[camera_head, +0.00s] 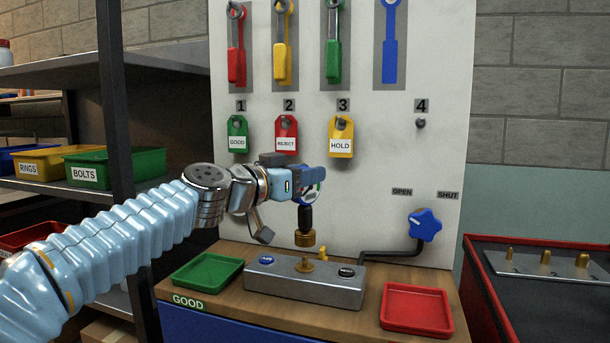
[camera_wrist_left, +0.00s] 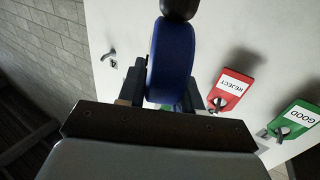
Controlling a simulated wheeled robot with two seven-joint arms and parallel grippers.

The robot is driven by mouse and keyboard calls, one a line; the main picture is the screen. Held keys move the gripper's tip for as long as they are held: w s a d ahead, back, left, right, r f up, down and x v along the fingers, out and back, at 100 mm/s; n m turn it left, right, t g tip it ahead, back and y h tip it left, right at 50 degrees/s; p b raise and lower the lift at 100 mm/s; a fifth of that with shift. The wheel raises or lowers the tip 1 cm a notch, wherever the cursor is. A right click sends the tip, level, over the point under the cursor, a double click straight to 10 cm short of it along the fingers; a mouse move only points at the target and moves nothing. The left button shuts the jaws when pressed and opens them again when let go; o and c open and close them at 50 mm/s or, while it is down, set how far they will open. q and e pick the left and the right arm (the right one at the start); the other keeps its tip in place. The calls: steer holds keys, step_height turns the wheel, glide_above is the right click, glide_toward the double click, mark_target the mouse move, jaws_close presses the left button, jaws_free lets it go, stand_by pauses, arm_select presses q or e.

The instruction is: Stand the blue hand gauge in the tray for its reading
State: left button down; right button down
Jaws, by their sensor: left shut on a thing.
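The blue hand gauge (camera_head: 305,215) hangs upright in my left gripper (camera_head: 299,185), which is shut on its blue upper body. Its black stem and brass foot point down, above and apart from the brass fitting on the metal block. The dial is mostly turned away and I cannot read it. In the left wrist view the gauge's blue rim (camera_wrist_left: 172,58) sits between the two dark fingers (camera_wrist_left: 163,88). A green tray (camera_head: 207,272) marked GOOD lies empty left of the block. A red tray (camera_head: 416,308) lies empty on the right. My right gripper is out of view.
The metal block (camera_head: 305,285) stands mid-bench, joined by a dark pipe to a blue knob (camera_head: 425,225) below OPEN and SHUT labels. Behind, the white board (camera_head: 385,160) carries GOOD, REJECT and HOLD tags; hook 4 (camera_head: 421,123) is bare. Shelves with bins stand left.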

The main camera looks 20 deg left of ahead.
arm_select(q)
steer(key=shift+d, duration=0.1)
steer(key=s+d+m+g+h+b, duration=0.1)
steer(key=d+m+g+h, duration=0.1)
steer(key=d, duration=0.9)
steer(key=s+d+m+g+h+b, duration=0.1)
steer(key=s+d+m+g+h, duration=0.1)
steer(key=d, duration=0.8)
step_height(320, 180, down, 10)
steer(key=b, duration=0.5)
steer(key=shift+d+r+b, duration=0.25)
steer(key=shift+d+b, duration=0.05)
steer(key=shift+b, duration=0.1)
steer(key=shift+w, duration=0.1)
steer(key=shift+f, duration=0.15)
steer(key=c, duration=1.2)
jaws_free()
steer(key=shift+f, duration=0.1)
steer(key=o, duration=0.4)
